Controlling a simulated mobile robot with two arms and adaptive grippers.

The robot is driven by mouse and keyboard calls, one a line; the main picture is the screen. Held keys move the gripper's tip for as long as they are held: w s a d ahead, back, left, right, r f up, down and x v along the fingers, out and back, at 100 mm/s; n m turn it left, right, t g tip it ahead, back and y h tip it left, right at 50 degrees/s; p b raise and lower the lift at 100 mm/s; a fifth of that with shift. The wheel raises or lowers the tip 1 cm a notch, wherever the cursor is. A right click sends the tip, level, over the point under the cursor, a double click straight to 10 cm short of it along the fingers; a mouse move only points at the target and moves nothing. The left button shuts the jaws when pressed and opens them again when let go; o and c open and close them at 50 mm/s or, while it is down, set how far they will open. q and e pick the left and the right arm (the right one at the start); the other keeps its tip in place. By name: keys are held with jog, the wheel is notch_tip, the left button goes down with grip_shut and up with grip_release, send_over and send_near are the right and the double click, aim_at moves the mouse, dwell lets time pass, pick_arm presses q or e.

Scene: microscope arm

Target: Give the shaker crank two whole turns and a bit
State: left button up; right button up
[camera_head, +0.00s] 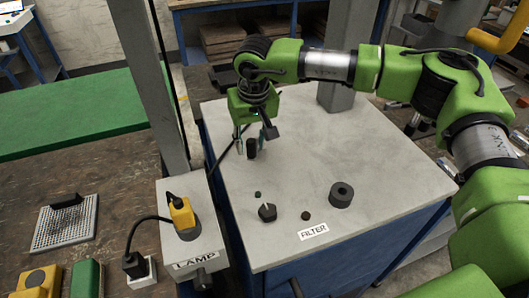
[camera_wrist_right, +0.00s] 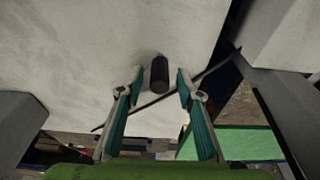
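A black upright peg (camera_head: 251,149) stands at the far left part of the grey-white tabletop. It looks like the crank's handle, but no crank arm can be made out under it. My right gripper (camera_head: 254,139) is open above the tabletop, with its fingers on either side of the peg. In the right wrist view the dark peg (camera_wrist_right: 160,74) shows between and just beyond the open fingertips (camera_wrist_right: 160,82), with a gap on both sides. I cannot tell how deep the fingers reach around it. My left gripper is not in view.
A black ring (camera_head: 341,194), a dark knob (camera_head: 267,212) and a FILTER label (camera_head: 313,231) are at the table's front. A LAMP box (camera_head: 195,245) with a yellow plug (camera_head: 182,214) stands left. A perforated plate (camera_head: 66,224) lies on the brown bench. A dark cable runs near the gripper.

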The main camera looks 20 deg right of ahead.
jog(key=shift+r+p, duration=2.2)
jog(key=shift+r, duration=1.8)
